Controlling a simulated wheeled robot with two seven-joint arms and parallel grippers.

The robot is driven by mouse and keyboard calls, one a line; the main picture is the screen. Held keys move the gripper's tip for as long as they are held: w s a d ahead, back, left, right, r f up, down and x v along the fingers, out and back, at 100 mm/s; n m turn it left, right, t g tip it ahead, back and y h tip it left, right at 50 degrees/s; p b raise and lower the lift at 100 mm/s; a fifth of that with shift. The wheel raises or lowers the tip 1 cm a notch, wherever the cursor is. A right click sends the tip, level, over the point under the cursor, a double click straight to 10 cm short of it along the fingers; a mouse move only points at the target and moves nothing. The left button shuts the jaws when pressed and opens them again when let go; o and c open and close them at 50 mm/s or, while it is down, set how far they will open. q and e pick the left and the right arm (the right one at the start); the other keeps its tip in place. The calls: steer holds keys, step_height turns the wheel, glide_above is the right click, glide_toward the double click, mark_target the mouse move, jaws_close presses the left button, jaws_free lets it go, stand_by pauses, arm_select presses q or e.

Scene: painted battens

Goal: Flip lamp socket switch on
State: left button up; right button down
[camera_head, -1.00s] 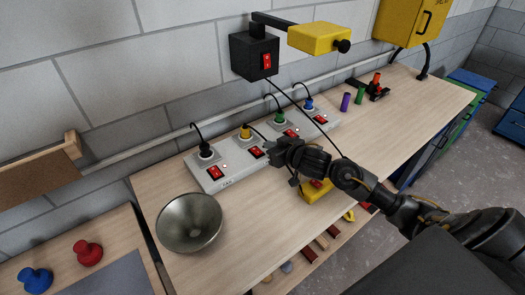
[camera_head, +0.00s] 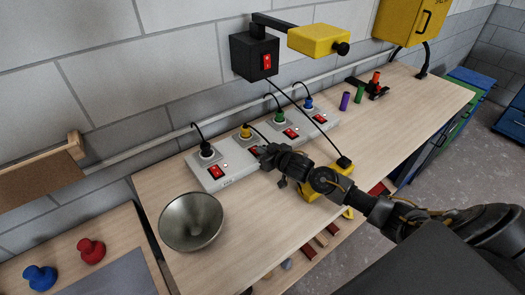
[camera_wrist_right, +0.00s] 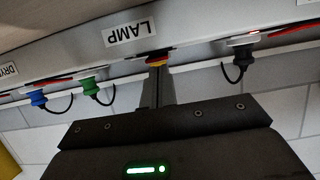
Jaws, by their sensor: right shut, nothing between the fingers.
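A white power strip (camera_head: 230,177) lies along the back of the bench with several red switches and coloured plugs. The lamp socket holds the yellow plug (camera_head: 246,132), and its red switch (camera_head: 254,151) is partly hidden by my right gripper (camera_head: 263,153). The gripper is shut and empty, with its tips right at that switch. I cannot tell whether they touch it or which way it is tipped. My left gripper is not in view.
The neighbouring sockets hold a black plug (camera_head: 206,150) and a green plug (camera_head: 279,119). A metal bowl (camera_head: 190,222) stands at the front left. A yellow box (camera_head: 318,188) with a cable lies behind my arm. A black wall box (camera_head: 253,57) hangs above the strip.

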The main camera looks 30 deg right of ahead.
steer(key=shift+s+f+t+b, duration=0.15)
steer(key=shift+f+t+b, duration=0.15)
steer(key=shift+f+b, duration=0.6)
steer(key=shift+r, duration=0.35)
steer(key=shift+r+p, duration=0.3)
steer(key=shift+r, duration=0.15)
steer(key=r+p, duration=0.3)
steer(key=p, duration=0.1)
steer(key=shift+s+r, duration=0.2)
steer(key=shift+r, duration=0.15)
steer(key=s+d+b, duration=0.1)
steer(key=s+b, duration=0.2)
steer(key=s, duration=0.7)
steer(key=shift+d+r, duration=0.2)
steer(key=shift+r, duration=0.2)
